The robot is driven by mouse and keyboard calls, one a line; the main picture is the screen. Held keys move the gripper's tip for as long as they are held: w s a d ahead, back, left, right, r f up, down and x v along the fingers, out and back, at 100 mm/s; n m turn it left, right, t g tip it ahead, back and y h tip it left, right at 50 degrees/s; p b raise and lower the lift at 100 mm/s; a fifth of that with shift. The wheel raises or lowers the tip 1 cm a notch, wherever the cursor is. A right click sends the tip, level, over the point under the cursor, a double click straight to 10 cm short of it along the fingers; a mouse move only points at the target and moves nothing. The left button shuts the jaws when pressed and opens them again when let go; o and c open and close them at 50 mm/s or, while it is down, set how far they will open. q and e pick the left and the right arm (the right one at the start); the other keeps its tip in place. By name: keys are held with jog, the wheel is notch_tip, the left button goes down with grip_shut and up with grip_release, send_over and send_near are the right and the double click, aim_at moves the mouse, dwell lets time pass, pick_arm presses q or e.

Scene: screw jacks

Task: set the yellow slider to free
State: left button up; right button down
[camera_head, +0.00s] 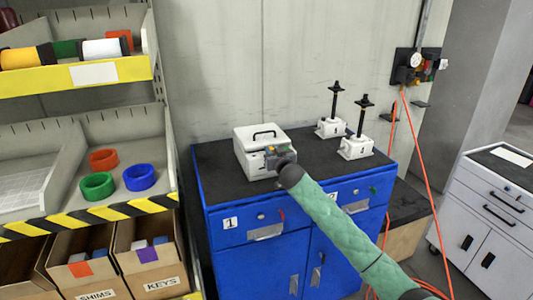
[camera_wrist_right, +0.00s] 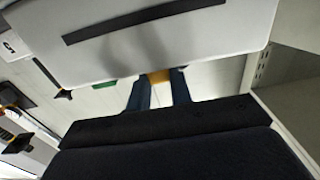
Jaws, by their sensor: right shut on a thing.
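A white box (camera_head: 257,138) with a black handle on its lid stands on the dark top of a blue cabinet. My right gripper (camera_head: 273,155) is at the front right side of this box. In the right wrist view the dark fingers of my right gripper (camera_wrist_right: 160,90) are closed on a small yellow piece, the yellow slider (camera_wrist_right: 160,77). The white surface above it in that view, with a dark strip, looks like the box. The slider's markings cannot be read. My left gripper is not in view.
Two white screw jacks (camera_head: 357,147) (camera_head: 330,127) with upright black screws stand right of the box on the blue cabinet (camera_head: 255,262). A shelf rack (camera_head: 105,208) with coloured rings stands at left. An orange hose (camera_head: 420,160) hangs at right.

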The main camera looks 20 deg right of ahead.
jog(key=c, duration=1.2)
grip_release()
jog(key=shift+d, duration=0.15)
jog(key=shift+c, duration=0.2)
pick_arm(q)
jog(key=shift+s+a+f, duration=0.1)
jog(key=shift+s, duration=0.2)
pick_arm(e)
jog(key=shift+s+f, duration=0.1)
jog(key=shift+s, duration=0.1)
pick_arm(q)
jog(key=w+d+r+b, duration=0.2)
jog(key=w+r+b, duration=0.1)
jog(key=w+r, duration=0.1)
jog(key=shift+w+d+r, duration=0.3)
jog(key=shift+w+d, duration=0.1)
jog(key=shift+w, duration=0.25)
pick_arm(e)
jog(key=s, duration=0.7)
jog(key=shift+s+d, duration=0.2)
